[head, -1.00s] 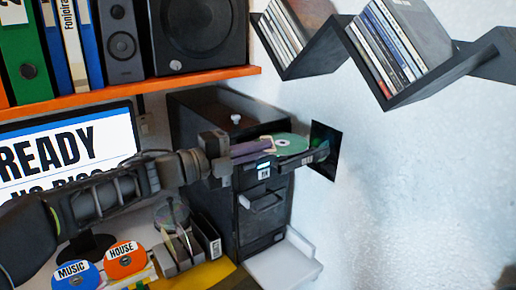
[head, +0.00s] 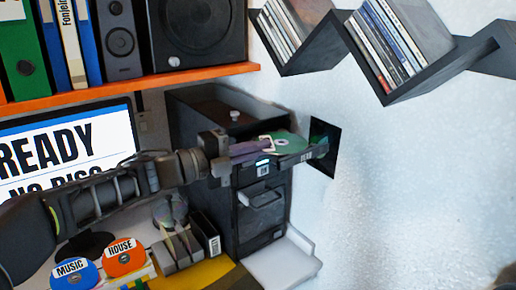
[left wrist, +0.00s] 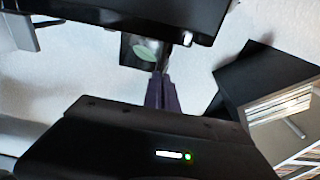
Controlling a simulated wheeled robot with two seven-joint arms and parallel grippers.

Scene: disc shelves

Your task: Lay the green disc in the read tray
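The green disc (head: 286,142) lies flat over the extended black tray (head: 300,157) at the top of the dark drive tower. My left gripper (head: 268,146) reaches in from the left, its purple fingers at the disc's near edge. In the left wrist view the fingers (left wrist: 162,88) are close together and look shut on the thin disc. The disc is nearly edge-on there, and a green reflection shows in the dark wall panel. I cannot tell whether the disc touches the tray. My right gripper is in no view.
The dark panel (head: 324,146) is on the wall just right of the tray. Below are a lower drawer (head: 262,200) and a white tray (head: 285,262). An orange shelf (head: 160,80) hangs above.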

